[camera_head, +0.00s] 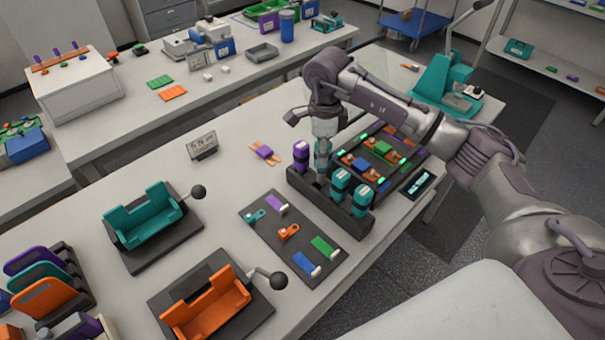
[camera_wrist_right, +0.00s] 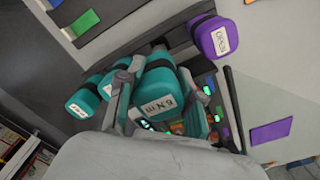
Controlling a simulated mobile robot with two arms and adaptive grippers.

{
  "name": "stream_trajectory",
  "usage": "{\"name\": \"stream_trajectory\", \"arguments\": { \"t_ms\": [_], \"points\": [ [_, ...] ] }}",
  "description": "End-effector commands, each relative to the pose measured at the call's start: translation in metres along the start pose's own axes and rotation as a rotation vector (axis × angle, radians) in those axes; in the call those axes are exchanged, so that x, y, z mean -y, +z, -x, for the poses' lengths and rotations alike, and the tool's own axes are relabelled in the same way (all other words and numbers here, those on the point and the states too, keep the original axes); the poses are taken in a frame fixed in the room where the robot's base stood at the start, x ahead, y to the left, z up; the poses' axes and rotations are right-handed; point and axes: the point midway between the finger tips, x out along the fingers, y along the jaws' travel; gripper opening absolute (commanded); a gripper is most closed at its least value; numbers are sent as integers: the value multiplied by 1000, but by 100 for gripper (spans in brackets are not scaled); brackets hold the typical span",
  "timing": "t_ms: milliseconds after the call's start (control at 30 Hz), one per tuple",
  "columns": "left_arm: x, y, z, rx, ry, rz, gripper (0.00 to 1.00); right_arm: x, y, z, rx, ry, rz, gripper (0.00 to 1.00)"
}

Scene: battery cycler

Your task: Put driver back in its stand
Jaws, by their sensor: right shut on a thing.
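The dark driver stand (camera_head: 336,216) is on the table near the right edge. It holds a purple driver (camera_head: 301,152) at its far left end and two teal drivers, one in the middle (camera_head: 340,183) and one at the near right end (camera_head: 361,197). My right gripper (camera_head: 322,146) is over the stand, between the purple driver and the middle teal one. It is shut on a teal driver (camera_wrist_right: 160,92) with a white label that seems to read 5 Nm. I cannot tell how deep the held driver's tip is in the stand. My left gripper is not in view.
A board with colored modules and green lights (camera_head: 384,150) lies right behind the stand. A dark mat (camera_head: 268,232) with small colored parts lies in front left. A small sign (camera_head: 202,145) and teal (camera_head: 150,222) and orange (camera_head: 207,303) fixtures stand further left.

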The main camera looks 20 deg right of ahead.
Motion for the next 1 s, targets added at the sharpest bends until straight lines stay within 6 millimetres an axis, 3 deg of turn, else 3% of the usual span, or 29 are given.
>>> {"name": "stream_trajectory", "arguments": {
  "t_ms": [167, 333, 500, 867, 900, 1000],
  "points": [
    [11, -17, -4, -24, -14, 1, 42, -1, 5, -8, 1, -1, -1, 0],
    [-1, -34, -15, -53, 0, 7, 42, -3, 9, -29, 0, 0, 3, 0],
    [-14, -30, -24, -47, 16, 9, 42, -6, 15, -49, 1, -1, 8, 0],
    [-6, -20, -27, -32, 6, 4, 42, -5, 15, -52, 0, -2, 8, 0],
    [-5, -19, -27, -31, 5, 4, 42, -5, 15, -52, -1, -1, 8, 37],
    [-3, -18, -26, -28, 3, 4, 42, -6, 15, -51, -1, -1, 8, 54]
  ]
}}
